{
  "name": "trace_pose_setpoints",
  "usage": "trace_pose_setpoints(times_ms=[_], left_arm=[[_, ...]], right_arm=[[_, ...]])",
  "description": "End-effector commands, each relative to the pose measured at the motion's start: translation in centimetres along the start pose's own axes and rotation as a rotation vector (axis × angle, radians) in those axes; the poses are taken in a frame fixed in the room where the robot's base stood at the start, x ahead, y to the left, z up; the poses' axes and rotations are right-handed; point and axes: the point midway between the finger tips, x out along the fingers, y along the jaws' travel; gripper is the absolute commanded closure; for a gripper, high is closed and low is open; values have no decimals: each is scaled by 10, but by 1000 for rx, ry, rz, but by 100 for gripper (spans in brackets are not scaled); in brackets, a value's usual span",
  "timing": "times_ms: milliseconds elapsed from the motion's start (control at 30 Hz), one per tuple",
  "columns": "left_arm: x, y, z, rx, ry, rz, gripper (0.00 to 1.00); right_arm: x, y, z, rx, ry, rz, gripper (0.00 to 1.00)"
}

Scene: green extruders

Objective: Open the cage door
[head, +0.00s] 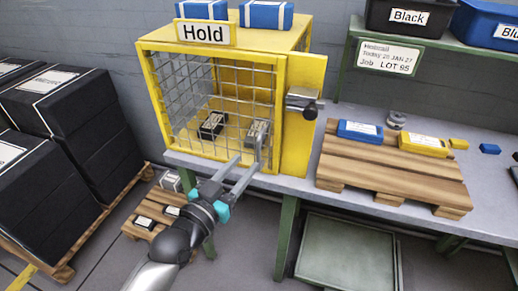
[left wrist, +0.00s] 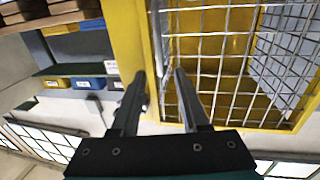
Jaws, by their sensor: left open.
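The yellow cage (head: 225,50) stands on the bench under a "Hold" sign (head: 206,33). Its wire-mesh door (head: 215,90) faces me and looks shut. A grey upright handle (head: 262,148) appears at the door's right edge. A grey latch with a black knob (head: 305,105) sits on the yellow panel to the right. My left gripper (head: 250,161) is open in front of the door's lower right. In the left wrist view, the mesh door (left wrist: 225,60) is right of the fingers (left wrist: 160,75), and a grey bar shows between them; contact cannot be told. My right gripper is not in view.
Two small labelled boxes (head: 212,125) are inside the cage. A wooden pallet (head: 390,172) with blue and yellow bins is on the bench to the right. Black stacked boxes (head: 75,110) stand at left. A low pallet (head: 150,222) lies on the floor near my arm.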

Motion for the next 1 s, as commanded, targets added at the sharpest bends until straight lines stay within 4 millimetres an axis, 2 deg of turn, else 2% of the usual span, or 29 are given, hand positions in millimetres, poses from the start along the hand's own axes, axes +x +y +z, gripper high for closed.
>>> trace_pose_setpoints(times_ms=[200, 433, 600, 867, 1000], left_arm=[[39, 0, 0, -1, 3, 0, 55], [68, 0, 1, 0, 1, 0, 55], [76, 0, 0, -1, 0, 0, 55], [78, 0, 0, 0, 0, 0, 55], [77, 0, 0, 0, 0, 0, 68]], right_arm=[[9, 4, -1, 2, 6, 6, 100], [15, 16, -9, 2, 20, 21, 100], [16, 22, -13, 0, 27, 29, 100], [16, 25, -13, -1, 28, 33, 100], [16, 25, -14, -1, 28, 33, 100]])
